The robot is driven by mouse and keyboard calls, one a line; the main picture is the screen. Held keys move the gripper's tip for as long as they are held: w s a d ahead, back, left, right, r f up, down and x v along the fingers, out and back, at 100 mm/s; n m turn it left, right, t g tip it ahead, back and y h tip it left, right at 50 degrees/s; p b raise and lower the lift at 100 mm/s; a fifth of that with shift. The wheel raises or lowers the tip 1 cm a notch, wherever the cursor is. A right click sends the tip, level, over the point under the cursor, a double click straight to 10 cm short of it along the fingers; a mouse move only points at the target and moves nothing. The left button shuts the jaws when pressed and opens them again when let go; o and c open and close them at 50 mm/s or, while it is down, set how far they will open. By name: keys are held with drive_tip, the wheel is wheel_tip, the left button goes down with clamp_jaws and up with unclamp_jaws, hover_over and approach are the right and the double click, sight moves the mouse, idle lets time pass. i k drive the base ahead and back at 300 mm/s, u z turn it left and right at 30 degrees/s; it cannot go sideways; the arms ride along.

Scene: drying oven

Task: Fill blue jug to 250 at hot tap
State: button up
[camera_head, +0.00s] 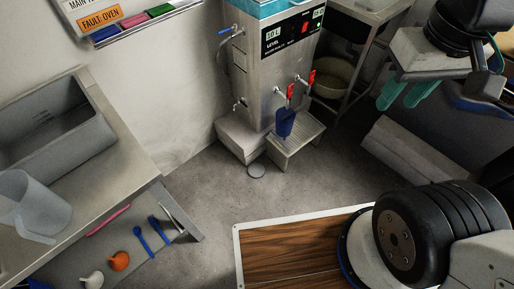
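A small dark blue jug (285,123) is below the nearer of two red-handled taps (290,91) on the front of a steel water boiler (264,82). It seems to stand upright on a low metal stand (309,132). Its water level and any marks are too small to read. The second red-handled tap (311,77) is just to the right. My gripper (405,96) is at the upper right, well apart from the jug. Its two green fingers are spread with a gap between them and nothing held.
A bench with a grey sink (48,128) and a clear jug (32,205) is at the left. Utensils, including an orange funnel (119,261), lie on a lower shelf. A bucket (334,77) stands under a table behind. The floor before the boiler is mostly clear.

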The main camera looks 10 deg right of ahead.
sight(289, 92)
drive_tip(key=u, duration=0.2)
drive_tip(key=k, duration=0.45)
drive_tip(key=z, duration=0.4)
drive_tip(key=i, duration=0.45)
drive_tip(key=z, duration=1.65)
drive_tip(key=k, duration=0.95)
drive_tip(key=u, duration=1.65)
drive_tip(key=i, duration=0.5)
drive_tip(key=u, duration=0.1)
